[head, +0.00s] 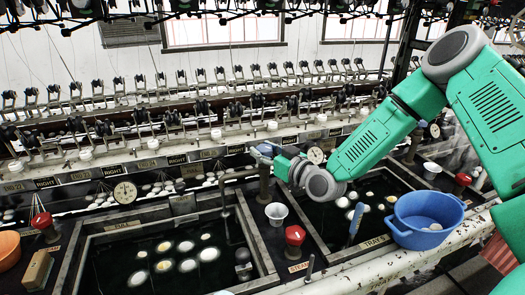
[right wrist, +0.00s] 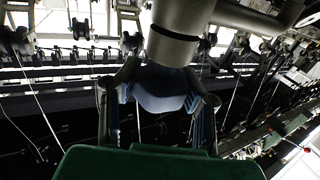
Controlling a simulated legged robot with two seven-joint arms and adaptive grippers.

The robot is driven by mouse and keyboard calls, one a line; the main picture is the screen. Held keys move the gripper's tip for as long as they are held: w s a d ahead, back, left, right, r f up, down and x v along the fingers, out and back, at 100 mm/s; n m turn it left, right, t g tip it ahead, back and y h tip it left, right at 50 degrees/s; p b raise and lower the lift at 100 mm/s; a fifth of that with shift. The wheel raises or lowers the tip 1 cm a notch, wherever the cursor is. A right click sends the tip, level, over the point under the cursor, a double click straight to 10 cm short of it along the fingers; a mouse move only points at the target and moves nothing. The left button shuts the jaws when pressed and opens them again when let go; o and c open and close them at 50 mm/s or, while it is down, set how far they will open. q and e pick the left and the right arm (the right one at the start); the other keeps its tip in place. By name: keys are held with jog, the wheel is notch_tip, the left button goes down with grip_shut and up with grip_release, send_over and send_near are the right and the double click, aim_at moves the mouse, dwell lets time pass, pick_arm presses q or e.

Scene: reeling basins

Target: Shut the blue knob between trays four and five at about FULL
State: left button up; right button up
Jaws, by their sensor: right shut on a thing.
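The blue knob (right wrist: 165,98) sits between the two fingers of my right gripper (right wrist: 162,80) in the right wrist view, and the fingers are closed on its sides. A grey pipe (right wrist: 178,38) passes right at the knob. In the head view my right gripper (head: 267,151) reaches left from the green arm to the top of an upright post (head: 264,183) between two dark basins. The knob is mostly hidden there by the gripper, so its turn angle cannot be read. A FULL label (head: 122,225) is on the left basin's back rim. My left gripper is not in view.
Red knobs stand at the left (head: 42,220) and front middle (head: 295,235). A blue bowl (head: 424,220) stands on the right rim, under my arm. Reeling machinery (head: 200,105) runs along the back.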

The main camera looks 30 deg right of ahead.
jog(key=shift+m+h, duration=0.3)
jog(key=shift+h, duration=0.2)
jog(key=m+h, duration=0.3)
jog(key=h, duration=0.2)
jog(key=shift+b, duration=0.3)
jog(key=shift+d+r+m+g+h, duration=0.1)
jog(key=shift+m+g+h, duration=0.4)
jog(key=shift+m+h, duration=0.7)
jog(key=shift+d+m+g+h, duration=0.1)
jog(key=shift+m+g+h, duration=0.55)
jog(key=shift+h, duration=0.95)
jog(key=shift+m+h, duration=0.3)
jog(key=shift+m, duration=0.05)
jog(key=o, duration=1.2)
jog(key=shift+o, duration=0.2)
jog(key=v, duration=1.2)
jog(key=shift+d, duration=0.1)
